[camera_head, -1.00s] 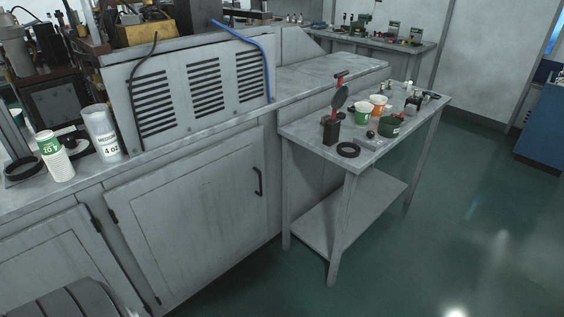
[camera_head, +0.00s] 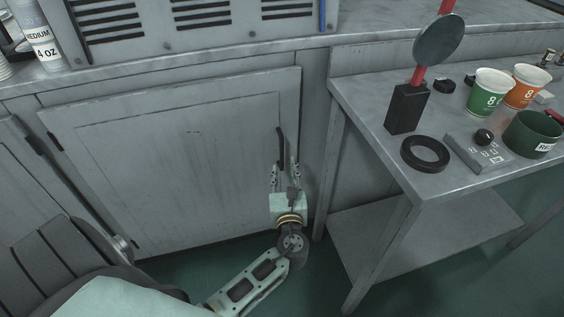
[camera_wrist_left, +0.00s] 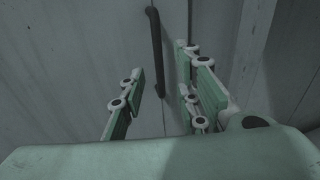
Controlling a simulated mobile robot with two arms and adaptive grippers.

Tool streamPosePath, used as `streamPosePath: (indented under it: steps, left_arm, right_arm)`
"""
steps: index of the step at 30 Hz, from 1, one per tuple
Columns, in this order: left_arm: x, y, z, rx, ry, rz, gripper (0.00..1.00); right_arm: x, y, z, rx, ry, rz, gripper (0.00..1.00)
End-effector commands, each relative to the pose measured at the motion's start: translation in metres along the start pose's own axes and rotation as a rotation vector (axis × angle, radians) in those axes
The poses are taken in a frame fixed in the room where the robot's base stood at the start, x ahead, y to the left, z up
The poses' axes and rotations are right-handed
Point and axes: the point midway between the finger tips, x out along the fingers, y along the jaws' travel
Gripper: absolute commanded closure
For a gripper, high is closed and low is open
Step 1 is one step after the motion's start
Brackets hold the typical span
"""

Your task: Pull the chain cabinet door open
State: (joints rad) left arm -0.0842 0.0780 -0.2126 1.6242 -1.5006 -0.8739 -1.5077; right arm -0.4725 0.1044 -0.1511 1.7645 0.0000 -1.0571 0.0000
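The cabinet door (camera_head: 185,165) is a grey panel under the counter, and it looks shut. Its black vertical handle (camera_head: 281,147) is near the door's right edge; hinges show on the left. My left gripper (camera_head: 285,172) is at the lower end of the handle, with its fingers apart. In the left wrist view the handle (camera_wrist_left: 157,50) stands beyond and between the open fingers (camera_wrist_left: 162,82); whether they touch it I cannot tell. No chain shows. My right gripper is not in view.
A side table (camera_head: 385,140) stands right of the door, with a black ring (camera_head: 425,153), a black block with a red-handled disc, paper cups (camera_head: 490,92) and a green container (camera_head: 532,134). Its leg is close to my left gripper. Green floor shows below.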

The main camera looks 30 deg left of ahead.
Motion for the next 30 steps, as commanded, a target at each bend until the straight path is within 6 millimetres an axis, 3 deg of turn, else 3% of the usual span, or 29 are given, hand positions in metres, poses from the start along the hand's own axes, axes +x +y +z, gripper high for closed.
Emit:
streamPosePath:
  steps: [4,16,28,30]
  left_arm:
    - [0.011,0.001,0.015,0.038,-0.044,0.012,0.70]
    - [0.070,0.001,0.016,0.036,-0.041,0.009,0.70]
    - [0.079,0.001,0.017,0.035,-0.039,0.009,0.70]
    - [0.079,0.001,0.017,0.034,-0.039,0.009,0.77]
  right_arm:
    - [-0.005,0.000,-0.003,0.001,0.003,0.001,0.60]
    - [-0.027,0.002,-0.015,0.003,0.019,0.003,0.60]
    - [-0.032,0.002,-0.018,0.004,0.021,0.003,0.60]
    - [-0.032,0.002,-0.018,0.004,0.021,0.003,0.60]
